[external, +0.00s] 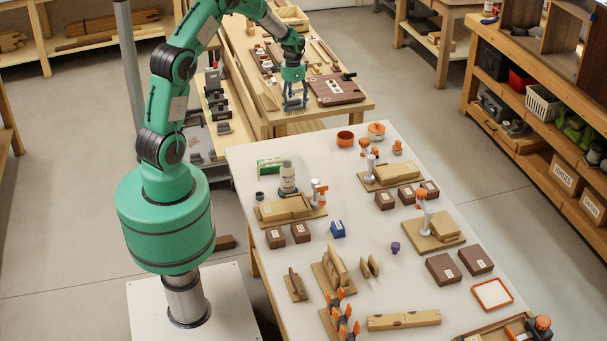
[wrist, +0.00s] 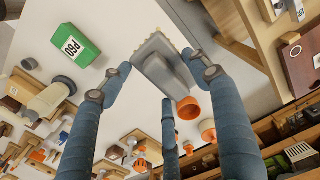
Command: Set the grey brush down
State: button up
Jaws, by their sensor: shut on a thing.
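My gripper (wrist: 156,62) has blue-grey fingers, closed around the grey brush (wrist: 160,68) in the wrist view. The brush is a grey block with a pale bristle fringe along its upper edge, and the fingers partly cover it. In the external view my gripper (external: 294,98) hangs at the near end of the wooden bench (external: 353,106), just beyond the far edge of the white table (external: 330,270). The brush is too small to make out clearly there.
Wooden fixtures and brown boxes (external: 443,269) fill much of the rest. A dark board (external: 336,90) lies right of my gripper. The table's far left corner is bare.

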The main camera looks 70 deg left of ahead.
jog(key=w+d, duration=0.4)
jog(key=d, duration=0.4)
jog(key=w+d, duration=0.3)
jog(key=d, duration=0.4)
jog(key=shift+d+f, duration=0.1)
jog(key=shift+f, duration=2.4)
notch_tip(320, 180, down, 6)
jog(key=shift+f, duration=0.2)
jog(key=shift+f+b, duration=0.3)
jog(key=shift+f, duration=1.45)
jog(key=shift+f, duration=0.2)
